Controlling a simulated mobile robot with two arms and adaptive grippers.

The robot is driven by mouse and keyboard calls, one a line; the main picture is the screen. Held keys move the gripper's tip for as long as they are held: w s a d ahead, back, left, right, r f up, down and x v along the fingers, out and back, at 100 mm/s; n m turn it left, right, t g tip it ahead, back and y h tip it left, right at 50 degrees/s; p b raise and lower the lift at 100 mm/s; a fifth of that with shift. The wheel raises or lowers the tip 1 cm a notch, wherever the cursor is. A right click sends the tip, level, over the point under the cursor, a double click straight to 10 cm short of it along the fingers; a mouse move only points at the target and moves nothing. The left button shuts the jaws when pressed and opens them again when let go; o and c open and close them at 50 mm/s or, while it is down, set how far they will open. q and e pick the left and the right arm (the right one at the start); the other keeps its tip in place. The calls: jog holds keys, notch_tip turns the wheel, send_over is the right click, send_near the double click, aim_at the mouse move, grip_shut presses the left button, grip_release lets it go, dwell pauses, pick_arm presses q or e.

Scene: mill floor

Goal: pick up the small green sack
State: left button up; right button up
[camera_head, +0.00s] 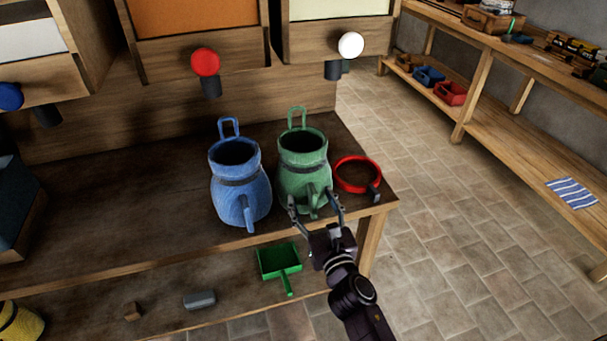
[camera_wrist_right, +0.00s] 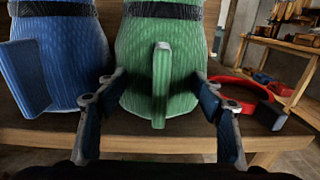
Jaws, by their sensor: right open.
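The small green sack (camera_head: 303,160) stands upright on the wooden bench, with a dark band round its neck, a loop at the back and a tab handle at the front. My right gripper (camera_head: 316,204) is open at the front of the sack, its fingers either side of the front handle. In the right wrist view the green sack (camera_wrist_right: 160,65) fills the middle, its handle between the two open fingertips (camera_wrist_right: 160,90). I cannot tell whether the fingers touch it. My left gripper is not in view.
A blue sack (camera_head: 240,185) stands close on the left and a red ring-shaped sieve (camera_head: 357,175) close on the right. A green scoop (camera_head: 279,262) lies on the lower shelf. Bins with red (camera_head: 205,62) and white (camera_head: 351,45) knobs are behind. Tiled floor is clear at right.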

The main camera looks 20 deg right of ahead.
grip_shut()
dwell(0.5)
